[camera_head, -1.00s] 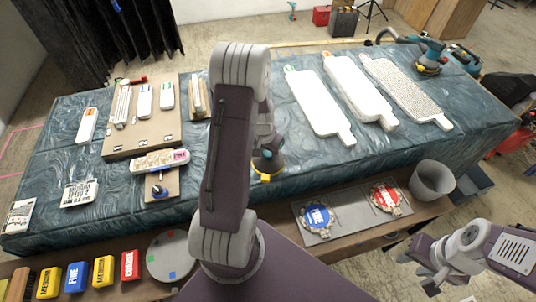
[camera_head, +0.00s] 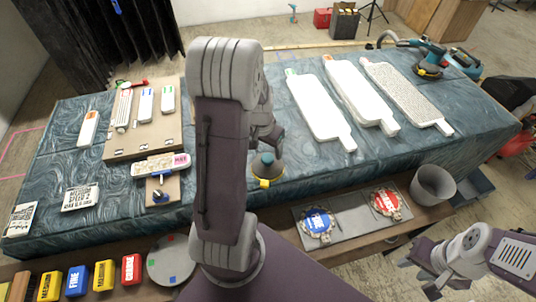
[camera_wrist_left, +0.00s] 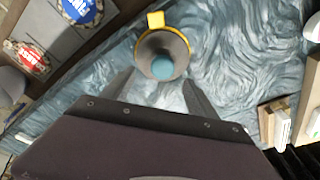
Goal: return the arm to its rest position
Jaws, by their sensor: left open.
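My left arm rises through the middle of the head view. Its gripper (camera_head: 274,136) is partly hidden behind the arm and hangs over the cloth-covered table (camera_head: 235,185). In the left wrist view the left gripper (camera_wrist_left: 158,90) is open, with nothing between its fingers. A grey cone-shaped tool with a blue-green top and yellow rim (camera_head: 266,168) stands on the cloth below and apart from it. The tool also shows beyond the fingertips in the left wrist view (camera_wrist_left: 162,55). My right gripper (camera_head: 418,276) is at the lower right, apparently open and empty.
Several long white panels (camera_head: 320,108) lie on the cloth to the right. A brown board (camera_head: 145,140) with sanding tools lies left. A grey tray (camera_head: 350,215) with blue and red discs and a grey bucket (camera_head: 432,185) are at the front right.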

